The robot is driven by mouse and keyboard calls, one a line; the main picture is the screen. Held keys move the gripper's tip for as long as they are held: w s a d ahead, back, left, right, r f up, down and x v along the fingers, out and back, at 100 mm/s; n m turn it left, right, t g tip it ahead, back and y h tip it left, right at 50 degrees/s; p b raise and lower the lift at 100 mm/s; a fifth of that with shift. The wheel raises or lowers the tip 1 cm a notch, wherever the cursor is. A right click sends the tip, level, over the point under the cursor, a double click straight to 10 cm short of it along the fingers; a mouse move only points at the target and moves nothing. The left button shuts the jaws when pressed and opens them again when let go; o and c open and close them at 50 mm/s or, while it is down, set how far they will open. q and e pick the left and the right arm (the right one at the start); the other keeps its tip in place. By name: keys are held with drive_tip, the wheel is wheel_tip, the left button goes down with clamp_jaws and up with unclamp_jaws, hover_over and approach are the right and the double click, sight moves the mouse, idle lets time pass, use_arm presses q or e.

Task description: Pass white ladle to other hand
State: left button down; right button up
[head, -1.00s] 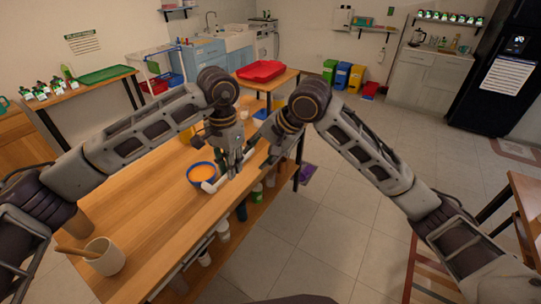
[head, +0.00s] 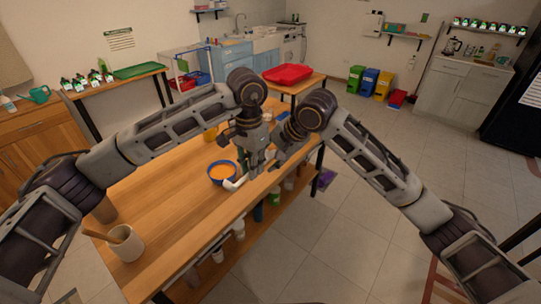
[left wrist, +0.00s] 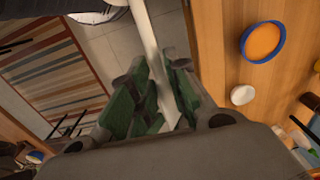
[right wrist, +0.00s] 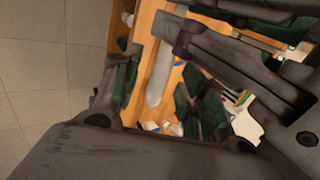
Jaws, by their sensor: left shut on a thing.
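The white ladle (head: 237,183) shows beside the blue-rimmed bowl (head: 213,174) in the head view. My left gripper (head: 254,168) is shut on the ladle's handle. In the left wrist view the pale handle (left wrist: 148,35) runs up from between the green finger pads (left wrist: 158,100). My right gripper (head: 277,162) is close beside the left one. In the right wrist view its fingers (right wrist: 158,92) are apart, with the pale handle (right wrist: 158,75) lying between them. I cannot tell whether it touches either finger. The arms hide part of the handle in the head view.
The bowl holds orange contents on the wooden table (head: 165,205). A beige pot (head: 125,245) with a wooden utensil stands at the table's near left. A red tray (head: 288,73) lies on the far table. Several containers stand on the shelf below. Floor is open to the right.

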clamp_jaws()
use_arm(q)
drive_tip(key=c, duration=1.3)
unclamp_jaws()
drive_tip(key=shift+r, duration=0.1)
drive_tip(key=shift+r, duration=5.9)
